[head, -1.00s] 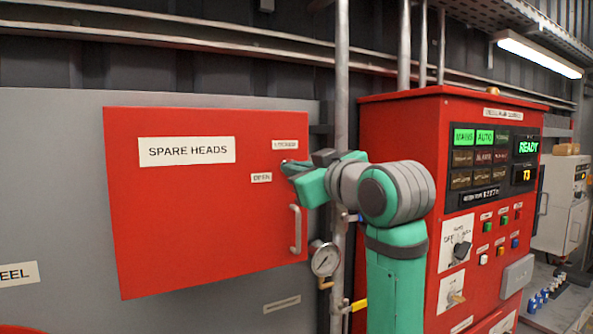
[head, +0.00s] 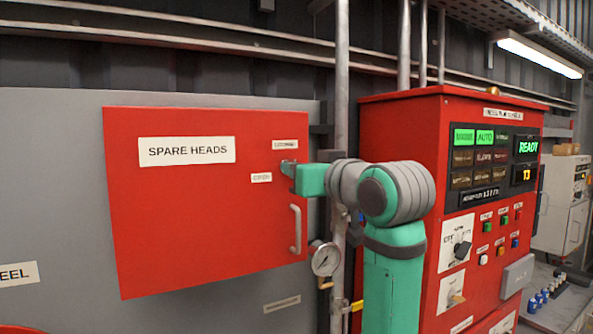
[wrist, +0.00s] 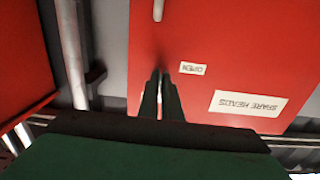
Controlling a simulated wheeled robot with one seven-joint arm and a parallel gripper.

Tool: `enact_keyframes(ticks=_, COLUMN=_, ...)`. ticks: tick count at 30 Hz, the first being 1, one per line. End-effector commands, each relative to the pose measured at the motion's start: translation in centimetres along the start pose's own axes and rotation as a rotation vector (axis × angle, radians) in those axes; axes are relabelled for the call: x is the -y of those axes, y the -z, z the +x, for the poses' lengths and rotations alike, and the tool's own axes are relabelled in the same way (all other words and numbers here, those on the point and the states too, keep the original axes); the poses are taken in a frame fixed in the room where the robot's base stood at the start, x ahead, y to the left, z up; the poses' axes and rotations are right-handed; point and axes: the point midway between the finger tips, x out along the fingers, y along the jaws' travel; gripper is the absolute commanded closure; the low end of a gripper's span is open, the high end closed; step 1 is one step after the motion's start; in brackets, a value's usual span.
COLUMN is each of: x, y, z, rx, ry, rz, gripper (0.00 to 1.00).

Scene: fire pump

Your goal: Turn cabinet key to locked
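The red spare heads cabinet (head: 200,215) is closed on the grey wall panel. Its open label (head: 261,177) sits left of my fingertips, and a second small label (head: 285,144), too blurred to read surely, sits just above them. My gripper (head: 286,168) is at the upper right of the door, at the key's place. In the wrist view the fingers (wrist: 161,78) are nearly together, pointing at the door, with a thin pale gap between them. The cabinet key itself is hidden by the fingers, so its angle cannot be read directly.
A door handle (head: 296,229) is below my gripper. A pressure gauge (head: 325,259) and a vertical pipe (head: 342,80) stand close to the cabinet's right side. The red pump control panel (head: 400,125) is right of my arm.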

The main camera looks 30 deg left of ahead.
Motion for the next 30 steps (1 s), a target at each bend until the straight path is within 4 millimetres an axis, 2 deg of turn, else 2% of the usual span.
enact_keyframes(ticks=4, x=0.1, y=0.2, z=-0.1, rx=-0.006, ry=0.001, rz=-0.001, gripper=1.0)
enact_keyframes(ticks=6, x=0.1, y=0.2, z=-0.1, rx=-0.005, ry=0.001, rz=-0.001, gripper=0.79)
enact_keyframes(ticks=7, x=0.1, y=0.2, z=-0.1, rx=-0.005, ry=0.001, rz=-0.001, gripper=0.77)
enact_keyframes(ticks=17, x=0.0, y=0.1, z=-0.3, rx=-0.003, ry=-0.001, rz=-0.001, gripper=0.77)
enact_keyframes(ticks=23, x=-0.1, y=0.1, z=-2.7, rx=-0.005, ry=-0.002, rz=-0.003, gripper=0.77)
enact_keyframes(ticks=30, x=-0.1, y=0.2, z=-7.3, rx=-0.005, ry=-0.003, rz=-0.002, gripper=0.77)
